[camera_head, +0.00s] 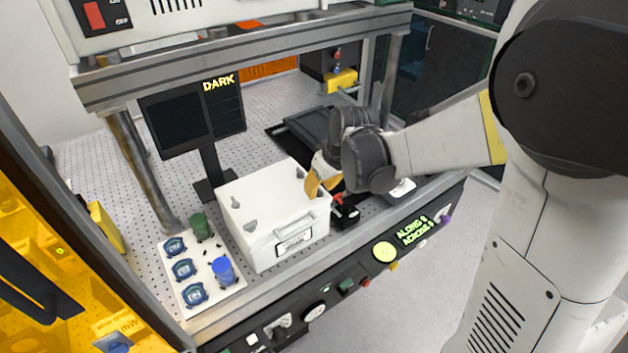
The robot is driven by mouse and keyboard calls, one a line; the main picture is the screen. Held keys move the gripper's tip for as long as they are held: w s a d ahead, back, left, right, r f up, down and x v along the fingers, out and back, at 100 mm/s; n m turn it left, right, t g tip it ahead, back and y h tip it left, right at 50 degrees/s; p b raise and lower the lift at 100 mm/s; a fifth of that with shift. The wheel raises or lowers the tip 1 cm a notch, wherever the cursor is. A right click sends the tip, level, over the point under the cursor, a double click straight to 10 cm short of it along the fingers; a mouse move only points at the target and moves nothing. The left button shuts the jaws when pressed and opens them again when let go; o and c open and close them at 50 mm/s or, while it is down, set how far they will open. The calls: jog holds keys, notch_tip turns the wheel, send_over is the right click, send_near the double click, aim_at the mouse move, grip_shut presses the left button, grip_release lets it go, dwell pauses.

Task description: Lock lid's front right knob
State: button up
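A white box with a lid (275,200) stands on the perforated table, a label and a handle on its front face. Small grey knobs sit near the lid's corners. The front right knob (310,215) is near the right front corner, and the front left knob (250,226) is near the left front corner. My gripper (320,184) hangs at the lid's right edge, just behind the front right knob in the picture and seemingly apart from it. Its orange-yellow part shows, but its fingertips are small and partly hidden, so its opening is unclear.
A white plate (188,308) with blue ringed parts, a green cup (200,228) and a blue cup (223,270) lies left of the box. A dark monitor (193,117) reading DARK stands behind. A metal frame (250,55) spans above. A black-and-red device (346,210) sits right of the box.

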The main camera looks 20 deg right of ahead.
jog(key=shift+w+f, duration=0.1)
jog(key=shift+f, duration=0.15)
grip_shut()
